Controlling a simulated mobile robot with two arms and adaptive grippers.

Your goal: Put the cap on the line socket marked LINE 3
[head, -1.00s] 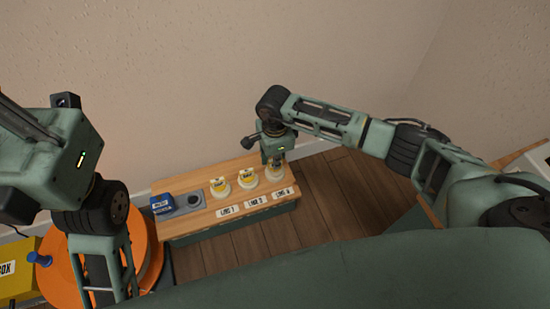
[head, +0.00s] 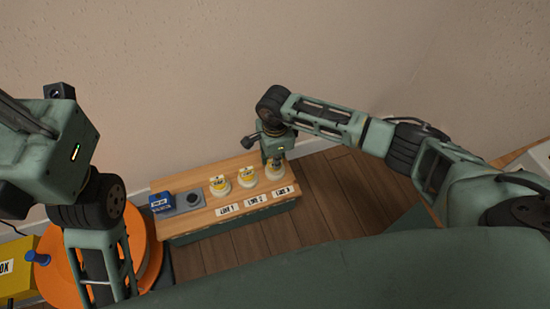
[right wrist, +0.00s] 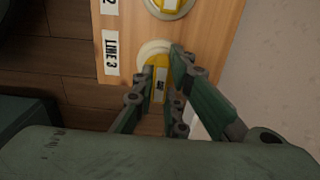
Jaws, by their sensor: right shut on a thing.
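My right gripper (head: 274,161) is at the right end of the wooden bench, over the LINE 3 socket (head: 276,173). In the right wrist view its fingers (right wrist: 164,80) are shut on a yellow cap (right wrist: 159,72) with a pale label. The cap is at the pale round LINE 3 socket (right wrist: 147,50); I cannot tell whether it is fully seated. The LINE 3 label (head: 282,191) lies in front of the socket and also shows in the right wrist view (right wrist: 111,52). My left gripper (head: 102,275) is at the lower left, away from the bench; its jaw opening is unclear.
Two other sockets with yellow tops, LINE 1 (head: 219,185) and LINE 2 (head: 247,177), stand to the left. A blue box (head: 161,202) and a grey plate with a dark round part (head: 190,200) are at the bench's left end. An orange round thing (head: 147,255) is below my left arm.

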